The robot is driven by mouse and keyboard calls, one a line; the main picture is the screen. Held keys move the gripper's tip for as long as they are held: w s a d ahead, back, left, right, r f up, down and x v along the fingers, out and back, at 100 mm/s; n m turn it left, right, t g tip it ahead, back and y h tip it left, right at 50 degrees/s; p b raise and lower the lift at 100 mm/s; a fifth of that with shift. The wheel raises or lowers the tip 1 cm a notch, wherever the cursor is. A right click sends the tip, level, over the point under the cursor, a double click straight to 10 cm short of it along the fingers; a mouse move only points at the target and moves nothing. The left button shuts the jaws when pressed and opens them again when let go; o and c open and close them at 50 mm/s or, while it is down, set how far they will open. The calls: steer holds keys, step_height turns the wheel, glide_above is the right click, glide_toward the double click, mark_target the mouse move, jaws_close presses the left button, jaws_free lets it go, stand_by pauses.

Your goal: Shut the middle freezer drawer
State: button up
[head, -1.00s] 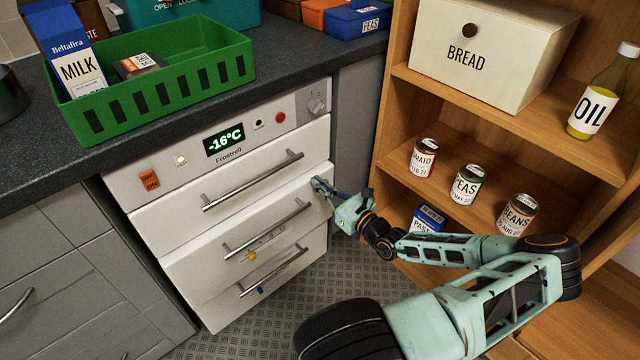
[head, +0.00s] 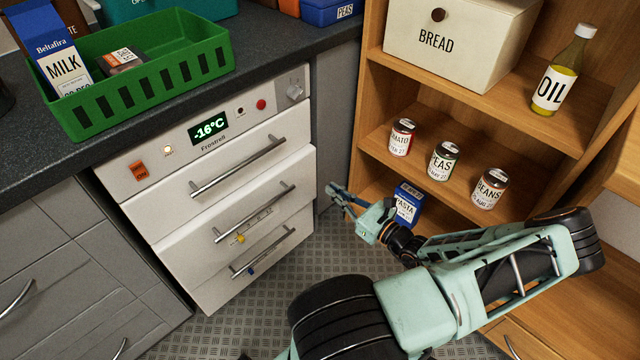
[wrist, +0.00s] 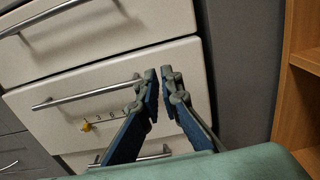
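The white freezer has stacked drawers under a control panel. The middle freezer drawer (head: 205,238) has a bar handle and a small scale with a yellow marker. Its front looks about level with the top drawer (head: 165,207) and the bottom drawer (head: 212,286); a small gap is hard to judge. In the wrist view the middle drawer (wrist: 75,77) lies beyond my fingers. My gripper (head: 335,191) hangs just right of the drawer fronts, apart from them and empty. In the wrist view its fingertips (wrist: 158,73) almost meet, with a thin gap between them.
A wooden shelf (head: 375,55) with cans, an oil bottle (head: 556,85) and a pasta box (head: 406,203) stands close to the right of my gripper. A green basket (head: 150,95) sits on the counter. Bare metal floor (head: 310,262) lies before the freezer.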

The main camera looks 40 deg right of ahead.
steer(key=shift+o, duration=1.2)
steer(key=shift+s, duration=0.15)
steer(key=shift+o, duration=1.1)
steer(key=shift+a, duration=0.2)
steer(key=m+g+y+p, duration=0.3)
steer(key=m+y+p, duration=0.3)
steer(key=m, duration=0.8)
glide_toward(256, 211)
steer(key=shift+g, duration=0.3)
steer(key=b+x, duration=0.1)
steer(key=x, duration=0.9)
steer(key=shift+d+f, duration=0.1)
steer(key=shift+c, duration=0.5)
jaws_close()
